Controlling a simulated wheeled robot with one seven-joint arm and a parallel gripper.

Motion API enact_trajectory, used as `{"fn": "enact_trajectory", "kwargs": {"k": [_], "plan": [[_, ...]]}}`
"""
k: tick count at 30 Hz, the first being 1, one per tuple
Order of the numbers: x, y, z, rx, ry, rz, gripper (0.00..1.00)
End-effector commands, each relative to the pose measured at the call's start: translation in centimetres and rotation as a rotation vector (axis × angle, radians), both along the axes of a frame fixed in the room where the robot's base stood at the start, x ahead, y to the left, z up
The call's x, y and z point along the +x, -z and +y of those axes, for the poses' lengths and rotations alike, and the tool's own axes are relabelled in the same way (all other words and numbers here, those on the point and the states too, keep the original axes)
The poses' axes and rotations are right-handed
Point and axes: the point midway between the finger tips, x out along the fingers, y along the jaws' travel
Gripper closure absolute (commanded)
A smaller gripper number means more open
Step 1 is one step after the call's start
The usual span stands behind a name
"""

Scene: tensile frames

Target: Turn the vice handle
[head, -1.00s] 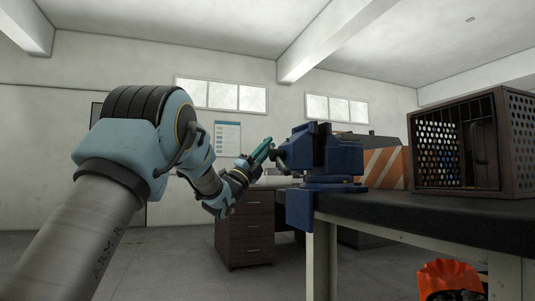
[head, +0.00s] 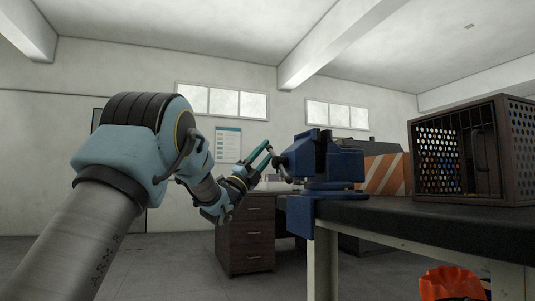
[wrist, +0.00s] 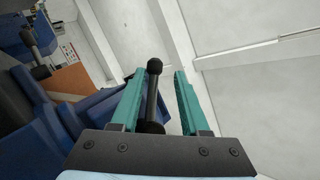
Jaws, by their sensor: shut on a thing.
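The blue vice (head: 335,162) is mounted at the near left corner of the workbench in the head view. Its blue body also fills the lower left of the wrist view (wrist: 40,120). The vice handle (wrist: 152,95), a dark bar with a round black knob, stands between the two green fingers of my gripper (wrist: 160,75) in the wrist view. It lies closer to the left finger. My gripper (head: 263,157) is shut on the handle, left of the vice in the head view, where the fingers partly hide the handle.
The dark workbench top (head: 440,222) runs right from the vice. A perforated metal cage box (head: 475,150) stands on it. An orange-and-white striped box (head: 385,172) is behind the vice. A drawer cabinet (head: 245,235) stands below and beyond my gripper. An orange object (head: 450,282) is under the bench.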

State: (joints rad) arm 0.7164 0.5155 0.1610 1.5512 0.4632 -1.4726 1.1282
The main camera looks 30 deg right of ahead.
Motion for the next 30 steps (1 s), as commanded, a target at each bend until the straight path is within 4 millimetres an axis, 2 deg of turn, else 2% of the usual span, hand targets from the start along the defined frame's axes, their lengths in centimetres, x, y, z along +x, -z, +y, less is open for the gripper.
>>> {"fn": "enact_trajectory", "kwargs": {"k": [1, 5, 12, 18, 29, 30], "plan": [[0.3, 0.0, 0.8, -0.004, -0.01, -0.002, 0.72], [-0.2, 1.5, 2.0, -0.002, -0.005, 0.001, 0.72], [-1.2, 5.1, 5.0, 0.002, 0.002, 0.0, 0.72], [-1.7, 6.9, 6.6, 0.002, 0.008, -0.001, 0.72], [-1.9, 7.4, 7.0, 0.002, 0.01, -0.002, 0.72], [-1.9, 7.4, 7.0, 0.002, 0.011, -0.002, 0.75]]}}
